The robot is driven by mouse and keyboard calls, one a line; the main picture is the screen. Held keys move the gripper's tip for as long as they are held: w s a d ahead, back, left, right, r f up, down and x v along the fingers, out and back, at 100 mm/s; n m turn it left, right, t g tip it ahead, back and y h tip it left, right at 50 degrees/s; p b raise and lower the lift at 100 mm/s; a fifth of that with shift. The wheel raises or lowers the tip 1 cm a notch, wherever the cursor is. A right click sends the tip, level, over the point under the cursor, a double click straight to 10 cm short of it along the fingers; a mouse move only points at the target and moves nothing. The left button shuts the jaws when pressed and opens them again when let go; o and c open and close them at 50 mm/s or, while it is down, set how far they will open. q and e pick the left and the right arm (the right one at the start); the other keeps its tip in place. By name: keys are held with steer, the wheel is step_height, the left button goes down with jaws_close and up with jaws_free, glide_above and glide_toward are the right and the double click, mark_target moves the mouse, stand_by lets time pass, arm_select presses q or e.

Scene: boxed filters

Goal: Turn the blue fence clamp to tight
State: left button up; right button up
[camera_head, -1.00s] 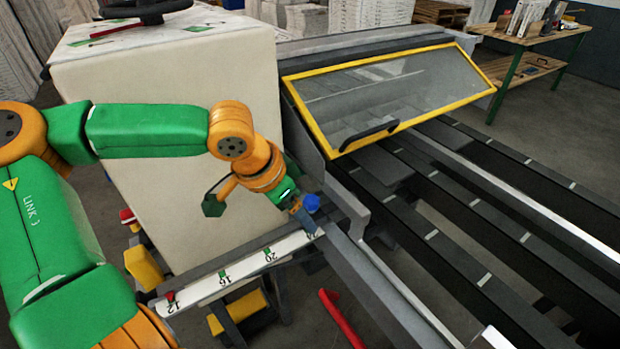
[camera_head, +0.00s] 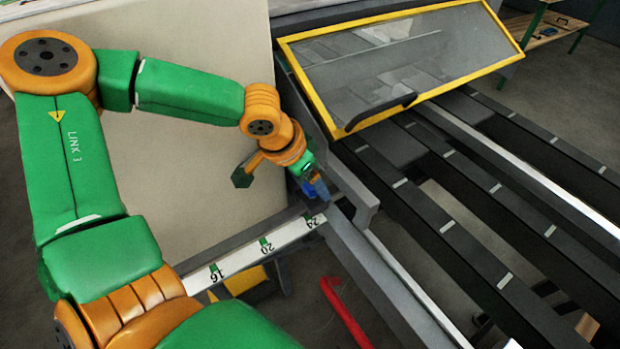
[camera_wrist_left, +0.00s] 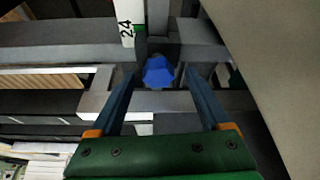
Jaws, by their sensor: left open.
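The blue fence clamp (camera_wrist_left: 158,72) is a small faceted knob at the end of the white scale rail (camera_wrist_left: 128,22), near the 24 mark. My left gripper (camera_wrist_left: 161,70) is open in the left wrist view, with one finger on each side of the knob and gaps visible on both sides. In the head view the left gripper (camera_head: 321,192) points down at the rail's end, and only a little of the blue clamp (camera_head: 308,188) shows beside the fingers. I cannot tell how tight the clamp is.
A yellow-framed clear guard (camera_head: 400,60) with a dark handle stands over dark slatted rails (camera_head: 470,235) at right. A large pale cabinet (camera_head: 195,60) is behind my left arm. A red bar (camera_head: 345,312) is below the scale rail (camera_head: 245,253).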

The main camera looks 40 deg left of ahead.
arm_select(q)
steer(key=shift+s+d+r, duration=0.1)
steer(key=shift+s, duration=0.1)
steer(key=c, duration=0.7)
jaws_close()
steer(key=shift+r+m+p, duration=0.35)
steer(key=shift+m+p, duration=0.05)
steer(key=shift+p, duration=0.7)
steer(key=shift+f+m+h, duration=0.2)
steer(key=shift+m+h, duration=0.1)
steer(key=shift+f, duration=0.15)
steer(key=o, duration=0.7)
jaws_free()
steer(key=shift+w, duration=0.15)
